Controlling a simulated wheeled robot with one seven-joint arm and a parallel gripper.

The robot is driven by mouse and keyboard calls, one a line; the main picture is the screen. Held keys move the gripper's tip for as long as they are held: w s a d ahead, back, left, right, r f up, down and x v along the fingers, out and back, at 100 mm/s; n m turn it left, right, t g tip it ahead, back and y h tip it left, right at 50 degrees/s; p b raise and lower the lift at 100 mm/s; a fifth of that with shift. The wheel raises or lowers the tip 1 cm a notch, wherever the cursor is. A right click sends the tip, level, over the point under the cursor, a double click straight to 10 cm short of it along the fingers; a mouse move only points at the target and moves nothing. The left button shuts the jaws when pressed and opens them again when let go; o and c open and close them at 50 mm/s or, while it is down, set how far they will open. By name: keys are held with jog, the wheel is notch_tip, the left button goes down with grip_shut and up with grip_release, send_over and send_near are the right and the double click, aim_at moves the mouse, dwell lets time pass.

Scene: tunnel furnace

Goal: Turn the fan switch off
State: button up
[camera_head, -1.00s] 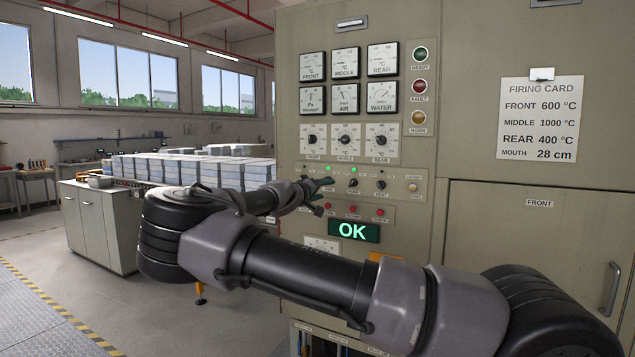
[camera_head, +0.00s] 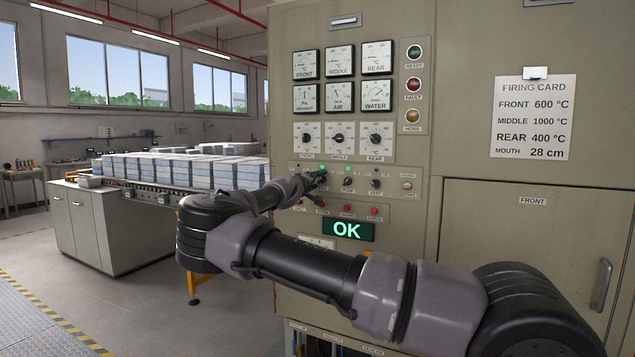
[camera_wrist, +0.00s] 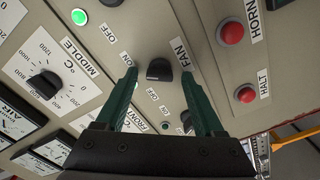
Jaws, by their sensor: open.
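The fan switch is a black rotary knob (camera_wrist: 159,69) beside the FAN label in the wrist view. Small ON and OFF labels are near it; I cannot tell which one it points to. My gripper (camera_wrist: 159,76) is open, with one green finger on each side of the knob. Whether the fingers touch it is not clear. In the head view my gripper (camera_head: 318,180) is at the left of the switch row and hides the fan switch. The pump switch (camera_head: 348,184) and vent switch (camera_head: 376,184) are to its right.
Green lamps (camera_head: 347,168) glow above the switches. Red buttons (camera_head: 348,208) sit just below, over the green OK display (camera_head: 347,230). Dials (camera_head: 338,138) are above. In the wrist view, red HORN (camera_wrist: 231,33) and HALT (camera_wrist: 245,94) buttons are right of the fingers.

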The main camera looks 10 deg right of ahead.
grip_shut()
jog(key=shift+n, duration=0.3)
jog(key=n, duration=1.3)
jog(key=shift+f, duration=0.3)
jog(key=shift+n, duration=0.3)
dwell(0.3)
grip_release()
